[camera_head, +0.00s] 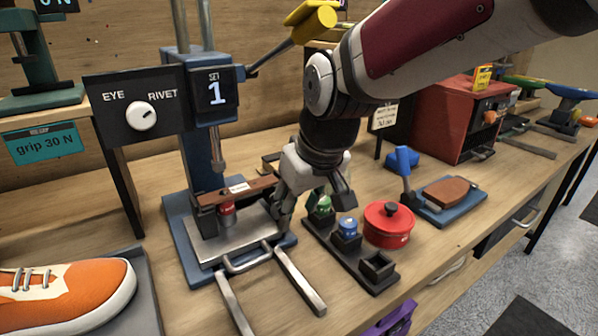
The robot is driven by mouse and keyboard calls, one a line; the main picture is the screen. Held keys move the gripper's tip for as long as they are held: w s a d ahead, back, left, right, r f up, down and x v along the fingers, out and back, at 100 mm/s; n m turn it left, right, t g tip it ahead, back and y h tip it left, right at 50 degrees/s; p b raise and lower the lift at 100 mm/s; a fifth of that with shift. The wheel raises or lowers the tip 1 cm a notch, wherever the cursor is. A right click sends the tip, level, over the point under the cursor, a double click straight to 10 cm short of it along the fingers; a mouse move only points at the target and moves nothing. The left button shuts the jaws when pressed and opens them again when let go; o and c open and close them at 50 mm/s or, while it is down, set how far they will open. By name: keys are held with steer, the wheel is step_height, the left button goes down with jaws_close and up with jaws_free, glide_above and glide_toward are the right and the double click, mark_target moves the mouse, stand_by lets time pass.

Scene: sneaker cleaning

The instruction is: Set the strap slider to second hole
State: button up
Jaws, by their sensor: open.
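A press (189,160) with a blue column stands left of centre. Its display (214,94) reads "SET 1". A brown strap-like bar (205,199) with a small white label lies across the press above a pale metal plate (215,246). A red cylindrical part (227,213) shows just below the bar. I cannot tell which part is the slider, and no holes can be made out. My gripper (314,215) points down, open, at the right end of the bar. Its left finger hides that end; I cannot tell whether they touch. I see nothing held between the fingers.
A black rack (376,283) with green and blue pieces stands beside my gripper. A red lidded pot (388,227) stands right of it. A dial panel (122,92) marked EYE and RIVET adjoins the press. An orange sneaker (75,292) lies at lower left. Metal rails (300,280) extend frontward.

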steer(key=shift+w+a, duration=0.65)
steer(key=shift+w, duration=0.35)
steer(key=shift+w+a+f+b, duration=0.1)
steer(key=shift+w+f+b, duration=0.05)
steer(key=shift+f+b, duration=0.35)
jaws_close()
